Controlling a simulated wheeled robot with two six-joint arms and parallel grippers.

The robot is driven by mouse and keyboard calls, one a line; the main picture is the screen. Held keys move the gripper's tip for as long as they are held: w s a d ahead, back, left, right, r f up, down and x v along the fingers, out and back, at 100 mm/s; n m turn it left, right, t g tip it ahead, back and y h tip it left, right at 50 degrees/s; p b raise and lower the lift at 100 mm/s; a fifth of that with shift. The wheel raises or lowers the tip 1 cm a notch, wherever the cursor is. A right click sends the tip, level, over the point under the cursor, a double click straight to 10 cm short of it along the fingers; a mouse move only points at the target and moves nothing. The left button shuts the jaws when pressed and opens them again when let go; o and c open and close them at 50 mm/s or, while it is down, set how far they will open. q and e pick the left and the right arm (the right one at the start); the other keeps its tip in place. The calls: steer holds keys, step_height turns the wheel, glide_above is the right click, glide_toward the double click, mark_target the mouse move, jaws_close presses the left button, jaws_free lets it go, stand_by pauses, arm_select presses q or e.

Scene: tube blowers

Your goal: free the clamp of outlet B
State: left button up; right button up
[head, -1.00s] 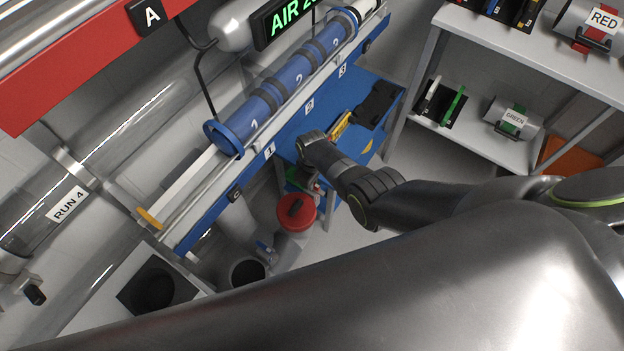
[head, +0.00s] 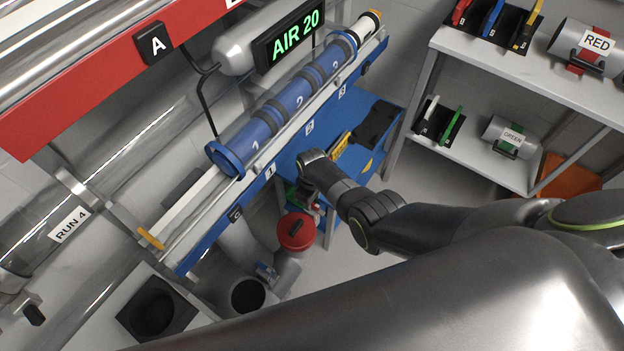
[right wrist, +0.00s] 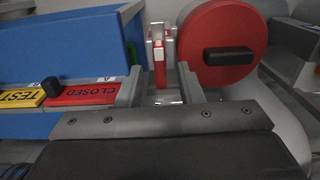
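My right gripper (right wrist: 160,76) is open in the right wrist view, its two grey fingers apart. A narrow red and pale grey clamp lever (right wrist: 158,50) stands just beyond and between the fingertips; I cannot tell whether they touch. No letter B is readable, so I cannot confirm that this is outlet B's clamp. A red round cap (right wrist: 222,48) with a black bar handle is right of it, and the cap also shows in the head view (head: 296,232). There my right wrist reaches down beside the blue bench, its fingers mostly hidden. My left gripper is not in view.
A red CLOSED plate (right wrist: 85,94) and a yellow TEST plate (right wrist: 20,98) lie left of the fingers. The blue tube (head: 265,122) runs along the rail above. Shelves with a RED canister (head: 590,45) and a GREEN canister (head: 512,137) stand at right.

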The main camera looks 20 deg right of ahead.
step_height(320, 180, up, 16)
steer(key=p, duration=0.5)
stand_by(0.4)
